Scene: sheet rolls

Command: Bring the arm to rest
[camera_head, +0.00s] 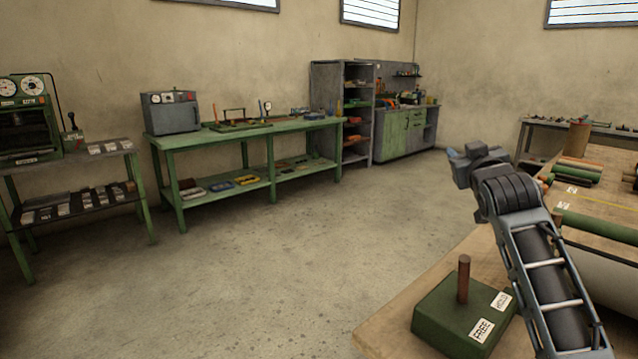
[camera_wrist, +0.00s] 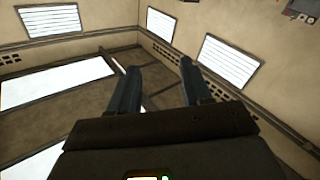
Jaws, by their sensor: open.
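My arm (camera_head: 540,265) rises from the bottom right in the head view, above the right-hand table. Its wrist end points left, over the table's far-left edge. My gripper shows in the wrist view (camera_wrist: 155,85) with its two dark fingers spread apart and nothing between them. In the head view my gripper's fingers are hard to make out. The wrist camera faces up toward the windows and ceiling, so no table or object lies in front of the fingers.
A green block with a brown peg (camera_head: 463,280), labelled FREE and HOLD, sits on the wooden table (camera_head: 395,325). Several rolls (camera_head: 575,172) lie on the table farther right. A green workbench (camera_head: 245,135) stands along the wall. The floor (camera_head: 310,240) between is clear.

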